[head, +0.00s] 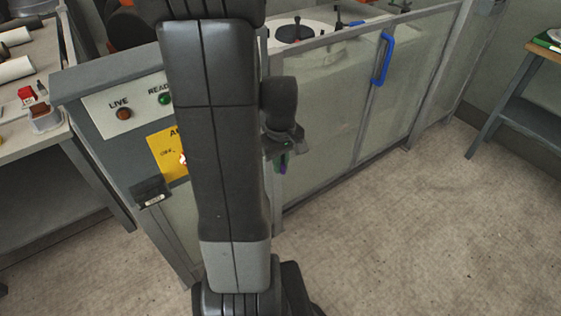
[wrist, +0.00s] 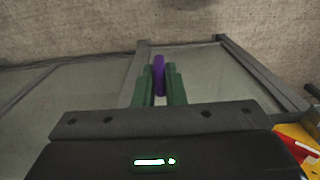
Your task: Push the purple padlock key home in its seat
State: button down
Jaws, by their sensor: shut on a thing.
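My gripper (wrist: 160,84) is shut on the purple padlock key (wrist: 159,68), which stands between the two green fingers in the wrist view. In the head view my gripper (head: 279,162) hangs to the right of my own arm, and only a sliver of the purple key (head: 282,168) shows. The key is in the air in front of the grey-framed clear guard panels (head: 330,110). A yellow panel (head: 165,153) on the grey control box is partly covered by my arm. The key's seat cannot be made out.
The control box (head: 95,82) carries LIVE and READY lamps. A blue handle (head: 382,60) is on the guard door. A bench (head: 15,110) with rolls stands at left, and another table (head: 515,90) at right. The floor (head: 420,230) at front right is clear.

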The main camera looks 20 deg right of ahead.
jog(key=shift+w, duration=0.1)
jog(key=shift+w+a, duration=0.3)
jog(key=shift+w, duration=0.6)
jog(key=shift+w+a, duration=0.35)
jog(key=shift+w, duration=0.5)
jog(key=shift+w+a, duration=0.3)
jog(key=shift+w, duration=0.6)
jog(key=shift+w+a+p, duration=0.25)
jog(key=shift+w+p, duration=0.15)
jog(key=shift+w, duration=0.3)
dwell(0.6)
jog(key=c, duration=1.4)
grip_release()
jog(key=shift+c, duration=0.2)
notch_tip(320, 180, up, 14)
jog(key=p, duration=0.1)
jog(key=shift+f, duration=0.15)
